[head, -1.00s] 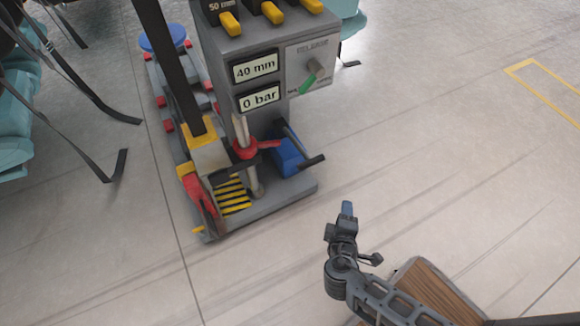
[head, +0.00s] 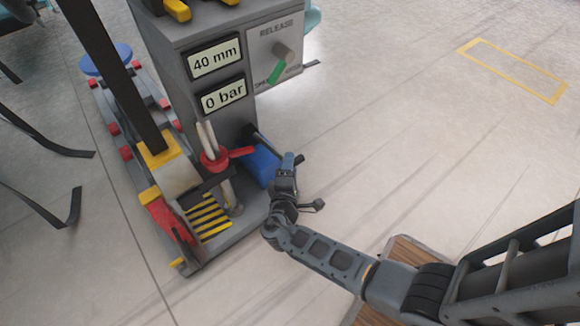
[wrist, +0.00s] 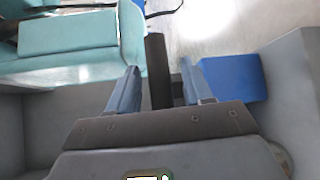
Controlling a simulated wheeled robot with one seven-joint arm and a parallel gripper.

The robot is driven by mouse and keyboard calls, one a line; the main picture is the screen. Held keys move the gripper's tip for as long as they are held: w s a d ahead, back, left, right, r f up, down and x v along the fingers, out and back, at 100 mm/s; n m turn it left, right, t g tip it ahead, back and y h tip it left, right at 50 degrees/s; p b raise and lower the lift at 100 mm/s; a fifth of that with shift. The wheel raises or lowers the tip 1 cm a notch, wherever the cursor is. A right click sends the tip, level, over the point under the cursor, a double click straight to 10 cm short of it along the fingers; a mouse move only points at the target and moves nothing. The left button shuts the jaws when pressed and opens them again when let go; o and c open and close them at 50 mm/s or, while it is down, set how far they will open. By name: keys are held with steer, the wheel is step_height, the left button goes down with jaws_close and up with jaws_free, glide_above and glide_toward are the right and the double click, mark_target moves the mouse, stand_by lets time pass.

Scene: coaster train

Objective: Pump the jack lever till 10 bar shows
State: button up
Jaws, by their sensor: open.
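The jack station's pressure display (head: 223,95) reads 0 bar. The jack lever (head: 262,141) is a dark bar sticking out low on the grey cabinet, above a blue box (head: 258,168). My gripper (head: 289,160) is at the lever's outer end and hides part of it. In the wrist view, my two blue-grey fingers are open, and a dark upright bar, apparently the lever (wrist: 157,70), shows between them. It looks nearer the middle than either finger, and I cannot tell whether they touch it.
A second display (head: 213,59) reads 40 mm. The release panel (head: 290,38) has a knob with a green pointer. Left of my gripper are a red collar (head: 213,160) and yellow-striped plate (head: 208,217). Teal seats (wrist: 80,35) show in the wrist view. The floor at right is open.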

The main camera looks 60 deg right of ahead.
steer(key=shift+w+d, duration=0.2)
steer(key=shift+d, duration=0.2)
steer(key=shift+c, duration=0.3)
jaws_close()
